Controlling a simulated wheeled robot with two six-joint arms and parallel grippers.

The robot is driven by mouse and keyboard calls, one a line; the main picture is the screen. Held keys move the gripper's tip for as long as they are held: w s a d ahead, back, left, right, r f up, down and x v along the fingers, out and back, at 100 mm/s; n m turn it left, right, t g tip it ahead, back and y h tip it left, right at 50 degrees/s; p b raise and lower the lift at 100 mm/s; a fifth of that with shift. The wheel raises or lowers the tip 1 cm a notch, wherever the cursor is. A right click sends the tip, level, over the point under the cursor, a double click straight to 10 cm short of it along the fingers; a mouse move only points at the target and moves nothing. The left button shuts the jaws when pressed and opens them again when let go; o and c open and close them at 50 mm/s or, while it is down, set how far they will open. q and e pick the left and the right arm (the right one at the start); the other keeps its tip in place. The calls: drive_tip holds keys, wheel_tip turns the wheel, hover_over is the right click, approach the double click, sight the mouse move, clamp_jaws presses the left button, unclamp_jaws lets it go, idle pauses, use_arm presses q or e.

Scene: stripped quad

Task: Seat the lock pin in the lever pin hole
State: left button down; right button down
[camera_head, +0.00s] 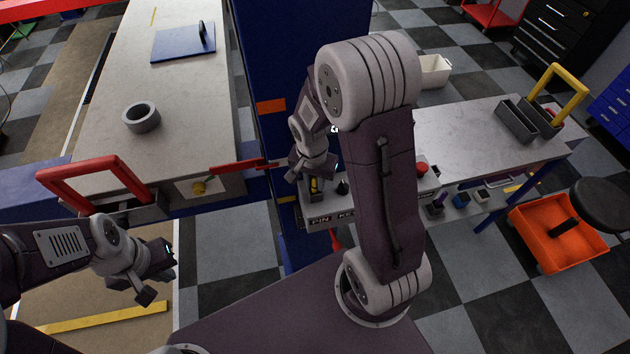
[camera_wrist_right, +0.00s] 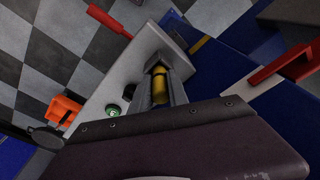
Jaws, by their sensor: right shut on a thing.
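My right gripper (camera_head: 314,182) is over the left end of the light grey panel lettered "PIN KE…" (camera_head: 322,220). It is shut on a yellow cylinder, apparently the lock pin (camera_wrist_right: 159,88), which shows between its dark fingers in the right wrist view. The pin's far end, and whether it still touches the panel, cannot be told. A red lever (camera_head: 238,166) juts from the blue post toward the pale bench, left of the right gripper. It also shows in the right wrist view (camera_wrist_right: 284,68). Its pin hole cannot be made out. My left gripper (camera_head: 158,274) is open and empty at lower left.
The blue post (camera_head: 262,100) stands between the pale bench (camera_head: 185,90) and the grey table (camera_head: 470,140). A yellow knob (camera_head: 198,187) is on the bench's end. A red button (camera_head: 421,168) is on the panel. An orange bin (camera_head: 560,225) stands at right.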

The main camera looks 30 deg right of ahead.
drive_tip(key=shift+w+f, duration=0.1)
drive_tip(key=shift+s+f, duration=0.1)
drive_tip(key=shift+s, duration=0.1)
drive_tip(key=c, duration=1.6)
unclamp_jaws()
drive_tip(key=o, duration=0.3)
drive_tip(key=shift+w, duration=0.1)
